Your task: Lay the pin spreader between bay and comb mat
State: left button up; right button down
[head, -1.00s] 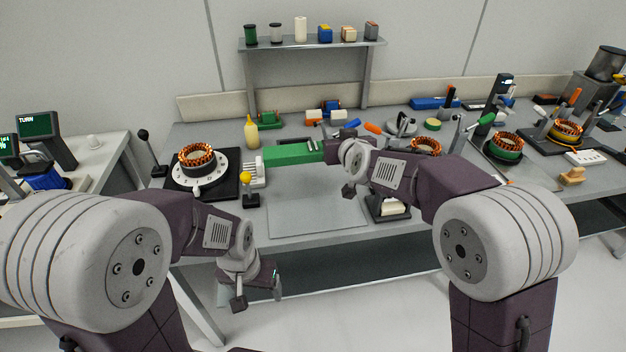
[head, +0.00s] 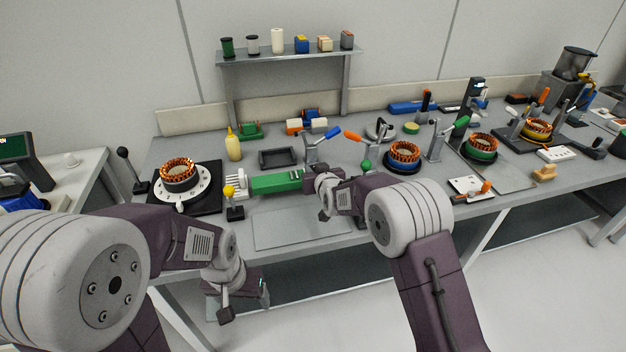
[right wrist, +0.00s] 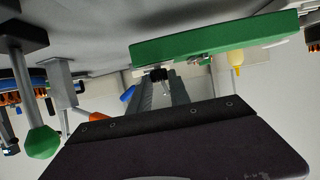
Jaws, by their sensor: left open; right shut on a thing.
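A long green bar, apparently the pin spreader (head: 277,182), lies level across the bench's near middle. My right gripper (head: 314,181) is shut on its right end. In the right wrist view the green bar (right wrist: 215,38) spans above the fingers (right wrist: 160,77). A white ribbed piece (head: 238,179) adjoins its left end; whether it belongs to the bar is unclear. A flat grey mat (head: 300,231) lies bare in front. Which things are the bay and the comb mat is not clear. My left gripper (head: 260,290) is open and empty, low before the bench's front edge.
A yellow-knobbed post (head: 232,202) stands near the bar's left end, with a dial turntable (head: 184,194) further left. A dark shallow tray (head: 277,158) and a yellow bottle (head: 233,146) are behind. A copper-wound stator (head: 404,157) and levered fixtures stand right.

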notch_tip(320, 180, down, 3)
jog(key=shift+f, duration=0.1)
jog(key=shift+w, duration=0.1)
jog(key=shift+f+b, duration=0.2)
jog(key=shift+b, duration=0.1)
jog(key=c, duration=1.2)
grip_release()
jog(key=shift+r, duration=0.1)
jog(key=shift+s+r, duration=0.2)
jog(key=v, duration=1.1)
jog(key=shift+s+r, duration=0.15)
jog(key=shift+s, duration=0.2)
